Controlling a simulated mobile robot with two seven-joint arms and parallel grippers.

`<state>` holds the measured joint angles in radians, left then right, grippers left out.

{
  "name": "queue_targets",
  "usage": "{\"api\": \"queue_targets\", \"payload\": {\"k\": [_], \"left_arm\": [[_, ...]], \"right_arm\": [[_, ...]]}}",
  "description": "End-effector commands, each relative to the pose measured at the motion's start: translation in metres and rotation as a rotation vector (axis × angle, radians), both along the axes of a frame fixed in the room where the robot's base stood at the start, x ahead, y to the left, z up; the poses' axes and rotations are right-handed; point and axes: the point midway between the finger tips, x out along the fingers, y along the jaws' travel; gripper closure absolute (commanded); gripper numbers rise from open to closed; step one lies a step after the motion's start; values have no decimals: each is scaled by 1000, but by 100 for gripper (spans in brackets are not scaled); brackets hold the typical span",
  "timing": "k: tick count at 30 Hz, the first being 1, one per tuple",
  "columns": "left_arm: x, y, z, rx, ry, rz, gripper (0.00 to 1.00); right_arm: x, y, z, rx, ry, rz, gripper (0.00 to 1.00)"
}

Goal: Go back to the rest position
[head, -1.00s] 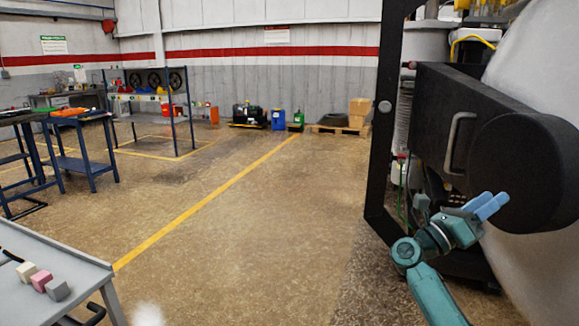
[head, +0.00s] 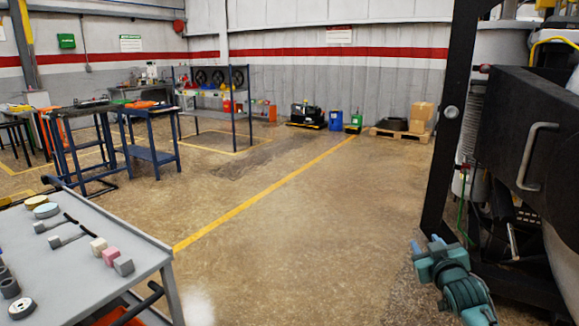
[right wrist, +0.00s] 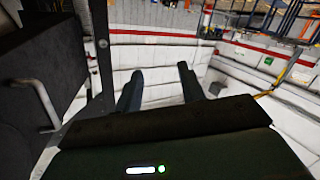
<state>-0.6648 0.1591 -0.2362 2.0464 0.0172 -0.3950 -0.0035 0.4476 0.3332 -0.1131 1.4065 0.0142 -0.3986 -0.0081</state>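My right gripper (head: 427,243) is low at the right of the head view, in front of the black frame of the furnace. In the right wrist view its two fingers stand apart with nothing between them, so the gripper (right wrist: 159,82) is open and empty. The black furnace door (head: 507,118) with its metal handle (head: 533,157) is to the right of and above the gripper. The handle also shows at the left of the right wrist view (right wrist: 38,103), clear of the fingers. My left gripper is out of view.
A grey table (head: 95,270) with small blocks, discs and other parts stands at the lower left. Blue workbenches (head: 150,155) and a rack (head: 212,105) stand behind it. The floor (head: 310,240) between table and furnace is free. Boxes on a pallet (head: 400,133) sit by the back wall.

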Motion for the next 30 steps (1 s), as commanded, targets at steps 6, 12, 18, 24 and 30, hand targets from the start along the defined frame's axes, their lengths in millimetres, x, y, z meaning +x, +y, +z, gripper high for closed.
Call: {"api": "queue_targets", "payload": {"k": [6, 12, 18, 24, 30], "left_arm": [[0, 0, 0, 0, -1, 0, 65], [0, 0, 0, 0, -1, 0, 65], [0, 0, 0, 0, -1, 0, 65], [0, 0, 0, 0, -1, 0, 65], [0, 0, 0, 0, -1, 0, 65]], "right_arm": [[-64, 50, -86, 35, 115, 79, 60], [-167, 109, -168, 108, 260, 164, 60], [-288, 161, -212, 218, 406, 222, 60], [-359, 186, -219, 297, 491, 235, 60], [-376, 192, -219, 316, 511, 237, 60]]}}
